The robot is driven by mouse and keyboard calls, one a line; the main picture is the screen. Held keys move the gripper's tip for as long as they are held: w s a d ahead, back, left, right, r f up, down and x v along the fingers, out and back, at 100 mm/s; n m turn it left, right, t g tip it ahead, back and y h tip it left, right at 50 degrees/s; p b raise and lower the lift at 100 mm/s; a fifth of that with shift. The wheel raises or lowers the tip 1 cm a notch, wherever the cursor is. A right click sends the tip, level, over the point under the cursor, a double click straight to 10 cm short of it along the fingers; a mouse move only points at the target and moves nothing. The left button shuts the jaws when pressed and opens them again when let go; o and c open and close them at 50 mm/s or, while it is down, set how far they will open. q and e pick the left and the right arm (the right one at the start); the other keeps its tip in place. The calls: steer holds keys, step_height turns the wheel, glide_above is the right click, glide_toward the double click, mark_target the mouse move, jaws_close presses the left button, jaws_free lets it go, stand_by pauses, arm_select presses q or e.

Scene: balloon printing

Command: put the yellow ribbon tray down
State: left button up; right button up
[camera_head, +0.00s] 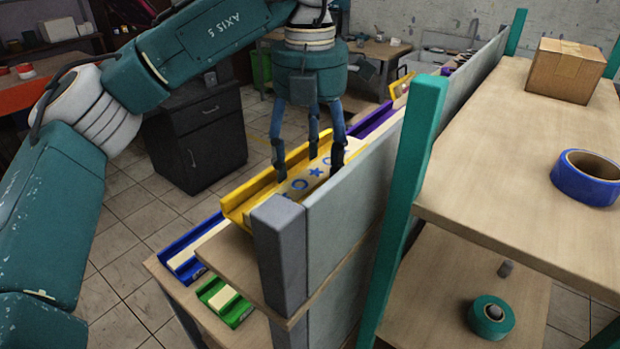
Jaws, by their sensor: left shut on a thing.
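The yellow ribbon tray (240,205) is a long yellow channel with a pale ribbon printed with blue shapes (314,172). It is at the middle of the view, over the upper wooden shelf (235,262) behind a grey panel. My left gripper (310,165) points down from above with its fingers in and around the tray, shut on it. The grey panel hides the tray's right side and underside, so I cannot tell whether it touches the shelf. My right gripper is not in view.
A purple tray (376,118) lies just beyond the yellow one. Blue (190,248) and green (226,302) trays lie on the lower shelf. The grey panel (350,195) and teal post (412,170) stand close on the right. A cardboard box (565,70) and blue tape roll (586,178) sit on the right-hand shelf.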

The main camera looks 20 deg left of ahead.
mark_target(310, 170)
arm_select(q)
steer(key=shift+s+f, duration=0.1)
steer(key=shift+f, duration=0.4)
step_height(310, 170, down, 2)
steer(key=shift+f+p, duration=0.15)
steer(key=shift+p, duration=0.4)
steer(key=shift+f, duration=0.15)
steer(key=o, duration=1.6)
steer(key=shift+c, duration=0.2)
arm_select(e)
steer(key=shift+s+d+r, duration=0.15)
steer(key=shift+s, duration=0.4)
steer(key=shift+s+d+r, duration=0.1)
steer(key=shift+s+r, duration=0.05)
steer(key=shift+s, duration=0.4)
arm_select(q)
steer(key=shift+r, duration=0.35)
step_height(310, 170, up, 11)
steer(key=shift+f+b, duration=0.15)
steer(key=shift+b, duration=0.2)
steer(key=shift+r, duration=0.35)
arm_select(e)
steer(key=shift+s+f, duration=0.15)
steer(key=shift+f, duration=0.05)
